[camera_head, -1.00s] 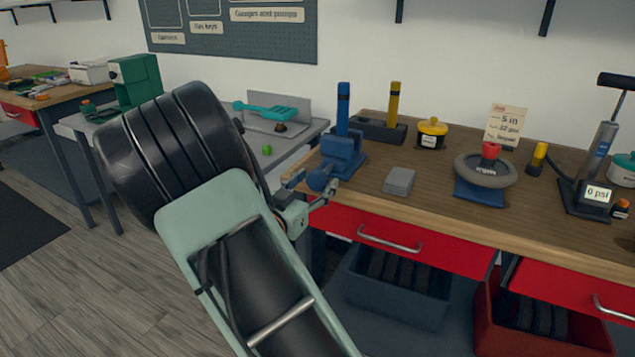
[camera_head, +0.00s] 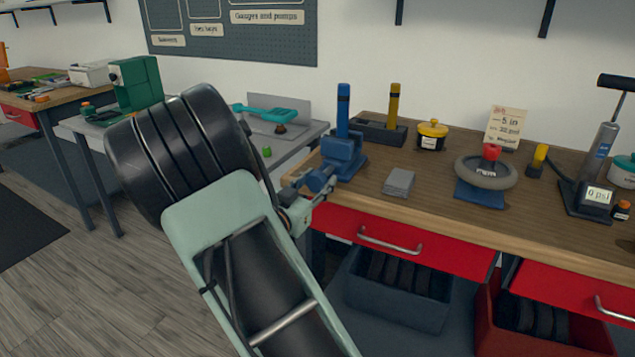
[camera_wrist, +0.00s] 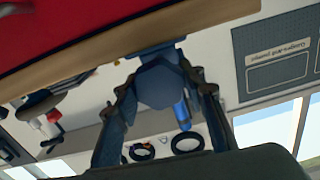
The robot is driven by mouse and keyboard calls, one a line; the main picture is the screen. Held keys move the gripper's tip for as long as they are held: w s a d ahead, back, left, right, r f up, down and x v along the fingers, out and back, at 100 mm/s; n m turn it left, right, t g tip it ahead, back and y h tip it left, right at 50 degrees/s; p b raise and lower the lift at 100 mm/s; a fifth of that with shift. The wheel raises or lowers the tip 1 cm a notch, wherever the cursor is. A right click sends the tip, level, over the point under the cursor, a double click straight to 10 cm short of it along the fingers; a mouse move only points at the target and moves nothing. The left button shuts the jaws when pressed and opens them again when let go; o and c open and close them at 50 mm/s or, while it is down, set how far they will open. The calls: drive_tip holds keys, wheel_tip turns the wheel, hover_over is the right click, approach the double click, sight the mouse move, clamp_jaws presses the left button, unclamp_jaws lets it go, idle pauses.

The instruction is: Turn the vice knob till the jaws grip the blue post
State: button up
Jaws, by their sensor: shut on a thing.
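The blue vice (camera_head: 346,158) is at the left front corner of the wooden workbench. The blue post (camera_head: 343,100) stands upright at it; whether the jaws touch the post is too small to tell. The vice knob (camera_head: 318,180) faces the front left. My gripper is shut on the knob. The blue post shows partly behind it (camera_wrist: 182,114). In the head view my arm hides part of my gripper.
A dark holder with a yellow post (camera_head: 394,104) stands behind the vice. A grey block (camera_head: 399,182) lies to its right. A red drawer (camera_head: 410,245) is below the bench edge. A grey side table (camera_head: 312,130) is to the left.

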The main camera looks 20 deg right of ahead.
drive_tip(key=shift+f+m+b, duration=0.2)
drive_tip(key=shift+m+b, duration=0.55)
drive_tip(key=shift+m, duration=0.05)
drive_tip(key=shift+r+m, duration=0.15)
drive_tip(key=shift+m, duration=0.35)
drive_tip(key=o, duration=1.2)
drive_tip(key=v, duration=1.2)
drive_tip(key=shift+s, duration=0.1)
